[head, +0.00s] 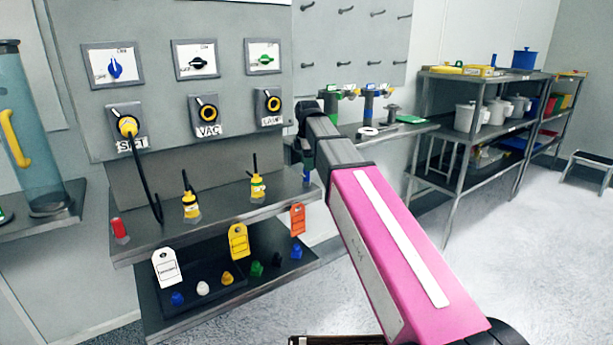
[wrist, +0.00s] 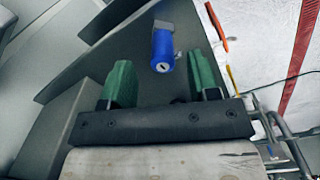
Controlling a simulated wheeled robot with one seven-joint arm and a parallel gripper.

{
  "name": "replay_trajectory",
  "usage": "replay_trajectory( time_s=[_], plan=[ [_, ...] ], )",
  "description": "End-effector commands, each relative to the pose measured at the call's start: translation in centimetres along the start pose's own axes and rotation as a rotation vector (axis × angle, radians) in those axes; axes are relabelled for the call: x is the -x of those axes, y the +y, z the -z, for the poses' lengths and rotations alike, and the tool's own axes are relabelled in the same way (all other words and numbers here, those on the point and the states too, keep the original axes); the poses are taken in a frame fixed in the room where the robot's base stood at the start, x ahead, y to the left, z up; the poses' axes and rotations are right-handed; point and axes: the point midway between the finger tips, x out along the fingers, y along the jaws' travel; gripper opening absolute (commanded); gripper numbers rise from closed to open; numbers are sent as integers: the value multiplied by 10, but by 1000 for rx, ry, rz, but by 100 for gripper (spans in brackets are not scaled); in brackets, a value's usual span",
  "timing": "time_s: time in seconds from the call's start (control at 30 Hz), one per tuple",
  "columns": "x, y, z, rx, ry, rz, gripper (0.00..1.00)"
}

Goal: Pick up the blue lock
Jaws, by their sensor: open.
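The blue lock (wrist: 163,50) shows in the wrist view as a short blue cylinder with a keyhole in its end face and a grey part on its far side. It sits on the grey shelf, near its edge. My gripper (wrist: 160,72) is open, with its green-padded fingers on either side of the picture's middle. The lock lies between and just beyond the fingertips, with visible gaps on both sides. In the head view my gripper (head: 304,150) is over the right end of the upper shelf (head: 225,205). A little blue shows below it, mostly hidden by my arm.
Several small coloured pieces lie below. A switch panel (head: 185,90) rises behind.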

Motion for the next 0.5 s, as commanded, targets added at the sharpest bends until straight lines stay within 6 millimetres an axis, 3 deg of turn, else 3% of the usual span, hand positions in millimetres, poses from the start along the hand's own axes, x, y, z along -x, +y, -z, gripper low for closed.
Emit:
replay_trajectory(
  time_s=[0.3,0.5],
  plan=[
    [-39,-2,4,0,0,2,55],
    [-48,-2,4,0,0,0,55]
  ],
)
